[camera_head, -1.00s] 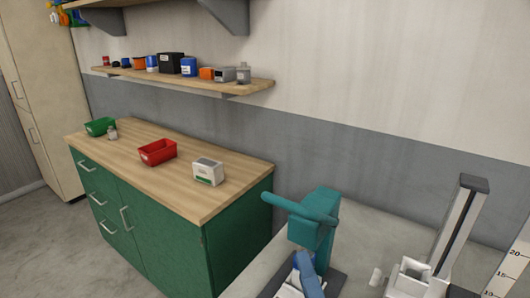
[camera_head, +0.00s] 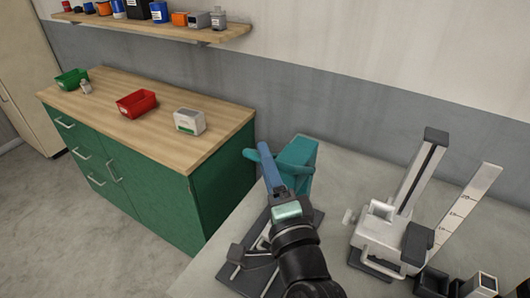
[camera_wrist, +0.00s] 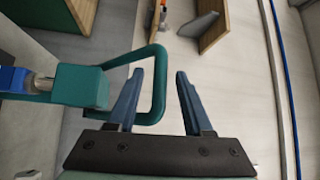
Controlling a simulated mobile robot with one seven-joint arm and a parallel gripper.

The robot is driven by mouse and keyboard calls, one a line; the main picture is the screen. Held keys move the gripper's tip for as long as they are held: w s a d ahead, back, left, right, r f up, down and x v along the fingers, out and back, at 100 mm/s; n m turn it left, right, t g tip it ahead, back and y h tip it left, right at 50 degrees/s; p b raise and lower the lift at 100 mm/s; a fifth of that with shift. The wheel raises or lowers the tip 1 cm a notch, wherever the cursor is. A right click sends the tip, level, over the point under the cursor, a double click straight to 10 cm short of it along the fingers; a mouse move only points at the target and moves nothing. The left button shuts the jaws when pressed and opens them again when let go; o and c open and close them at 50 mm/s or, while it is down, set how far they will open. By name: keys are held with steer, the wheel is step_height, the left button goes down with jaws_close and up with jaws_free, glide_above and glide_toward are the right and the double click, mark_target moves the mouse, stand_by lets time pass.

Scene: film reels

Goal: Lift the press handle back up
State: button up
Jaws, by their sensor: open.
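The teal press (camera_head: 297,160) stands on the bench in the head view, partly behind my gripper. A short end of its teal handle (camera_head: 250,154) shows left of my blue fingers. My gripper (camera_head: 265,152) is open, its fingertips beside the handle. The left finger appears to overlap the inside of the loop. I cannot tell whether either finger touches it. My wrist hides part of the press base (camera_head: 243,258).
A white device with a tall post (camera_head: 420,172) and a white ruler strip (camera_head: 467,205) stand right of the press. A green cabinet (camera_head: 130,170) with a wood top, holding a red bin (camera_head: 137,103), stands left. Bench surface behind the press is clear.

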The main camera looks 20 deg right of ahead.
steer(key=shift+w, duration=0.6)
jaws_close()
stand_by(1.1)
